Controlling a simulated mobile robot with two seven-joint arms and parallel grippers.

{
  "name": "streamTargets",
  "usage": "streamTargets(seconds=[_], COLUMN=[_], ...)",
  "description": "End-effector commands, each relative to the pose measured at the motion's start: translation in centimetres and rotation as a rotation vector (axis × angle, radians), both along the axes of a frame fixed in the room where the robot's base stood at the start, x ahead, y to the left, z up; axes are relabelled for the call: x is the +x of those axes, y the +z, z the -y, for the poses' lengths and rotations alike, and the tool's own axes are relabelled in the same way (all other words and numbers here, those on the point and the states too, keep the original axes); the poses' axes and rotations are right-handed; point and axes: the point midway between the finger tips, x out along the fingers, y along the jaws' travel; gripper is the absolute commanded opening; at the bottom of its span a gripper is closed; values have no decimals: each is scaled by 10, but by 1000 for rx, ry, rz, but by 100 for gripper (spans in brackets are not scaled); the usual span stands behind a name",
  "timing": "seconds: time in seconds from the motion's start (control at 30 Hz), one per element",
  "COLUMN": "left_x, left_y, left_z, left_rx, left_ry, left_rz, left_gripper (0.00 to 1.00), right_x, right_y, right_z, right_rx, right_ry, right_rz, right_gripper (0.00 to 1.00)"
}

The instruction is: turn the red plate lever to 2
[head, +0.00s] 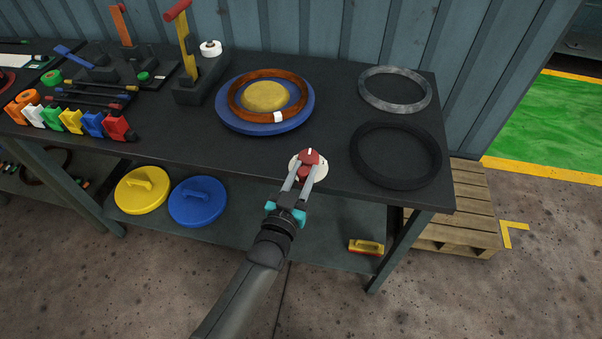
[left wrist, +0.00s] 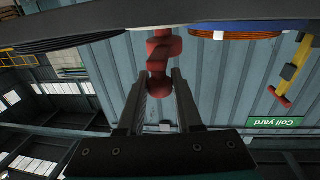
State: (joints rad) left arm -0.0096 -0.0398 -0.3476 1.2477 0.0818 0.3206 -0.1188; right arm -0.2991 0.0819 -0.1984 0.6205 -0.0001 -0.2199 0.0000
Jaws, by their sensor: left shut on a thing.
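The red plate lever (head: 309,157) stands on a round pale dial plate (head: 294,166) near the front edge of the dark workbench. A short white mark shows on its red top; the dial's numbers are too small to read. My left gripper (head: 304,174) reaches it from the front and is shut on the lever's near end. In the left wrist view the red lever (left wrist: 160,48) hangs into the picture upside down, with its rounded end between the fingers of my left gripper (left wrist: 160,86). My right gripper is not in view.
A blue disc (head: 231,117) with a copper coil (head: 240,106) and yellow centre lies behind the lever. A grey ring (head: 376,100) and a black ring (head: 436,160) lie to the right. Tall levers (head: 186,50) and coloured clips (head: 72,120) stand at left. Bench around the dial is clear.

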Motion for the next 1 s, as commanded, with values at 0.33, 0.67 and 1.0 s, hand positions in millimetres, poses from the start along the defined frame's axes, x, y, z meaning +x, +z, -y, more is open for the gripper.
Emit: streamTargets(seconds=[0.33,0.67,1.0], left_x=[0,0,-2], left_y=[-1,0,0], left_z=[1,1,0], left_rx=[0,-1,0], left_ry=[-1,-1,0], left_rz=[-2,-1,-1], left_gripper=[0,61,64], right_x=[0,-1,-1], right_y=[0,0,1], right_z=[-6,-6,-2], right_rx=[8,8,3], right_ry=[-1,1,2], right_rz=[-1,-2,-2], right_gripper=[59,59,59])
